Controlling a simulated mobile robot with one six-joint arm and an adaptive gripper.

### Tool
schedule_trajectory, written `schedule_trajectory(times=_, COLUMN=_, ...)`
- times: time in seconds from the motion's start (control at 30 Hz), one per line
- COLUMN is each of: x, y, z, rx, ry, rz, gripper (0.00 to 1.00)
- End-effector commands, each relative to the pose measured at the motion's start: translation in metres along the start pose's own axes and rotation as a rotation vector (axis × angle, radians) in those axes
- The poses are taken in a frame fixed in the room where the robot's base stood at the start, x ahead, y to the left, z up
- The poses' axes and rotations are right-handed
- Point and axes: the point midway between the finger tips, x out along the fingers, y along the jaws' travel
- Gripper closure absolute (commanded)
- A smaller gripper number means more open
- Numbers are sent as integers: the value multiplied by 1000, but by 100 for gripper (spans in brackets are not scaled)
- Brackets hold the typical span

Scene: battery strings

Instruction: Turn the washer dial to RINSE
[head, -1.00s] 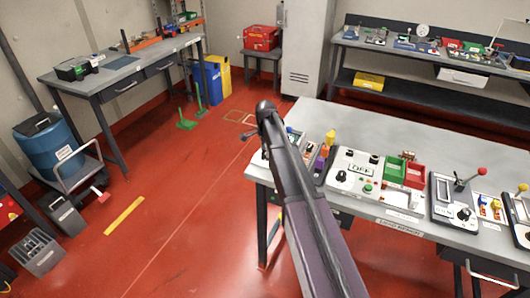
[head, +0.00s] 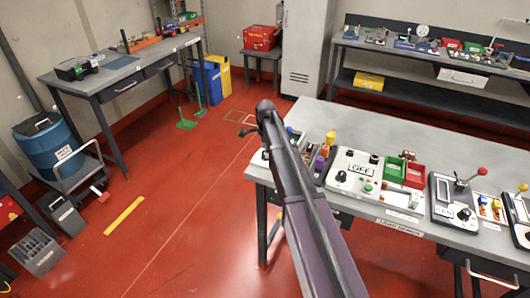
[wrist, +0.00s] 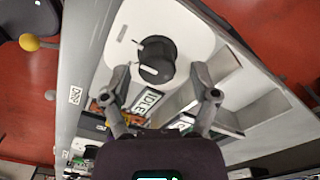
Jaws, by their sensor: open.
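In the wrist view, a black dial (wrist: 155,61) with white marks stands on a white panel (wrist: 192,25). A small display (wrist: 149,102) that seems to read IDLE is just below it. My gripper (wrist: 163,86) is open and empty, its two fingertips apart on either side below the dial. I cannot tell if a fingertip touches the panel. In the head view, my arm hides part of the table's left end, and a bit of my gripper (head: 247,130) shows left of the arm. A white panel with a black knob (head: 341,176) and a display stands right of the arm.
Along the grey table (head: 430,145) stand red and green bins (head: 403,172), a panel with a red-balled lever (head: 481,171) and a yellow-topped piece (head: 331,137). The wrist view shows a yellow ball (wrist: 28,42) over the red floor.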

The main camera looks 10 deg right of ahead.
Motion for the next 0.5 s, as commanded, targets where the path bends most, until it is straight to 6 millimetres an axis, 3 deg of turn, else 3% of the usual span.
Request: schedule_trajectory(times=0.5, x=-16, y=1, z=0, rx=-1, ry=0, rz=2, gripper=23)
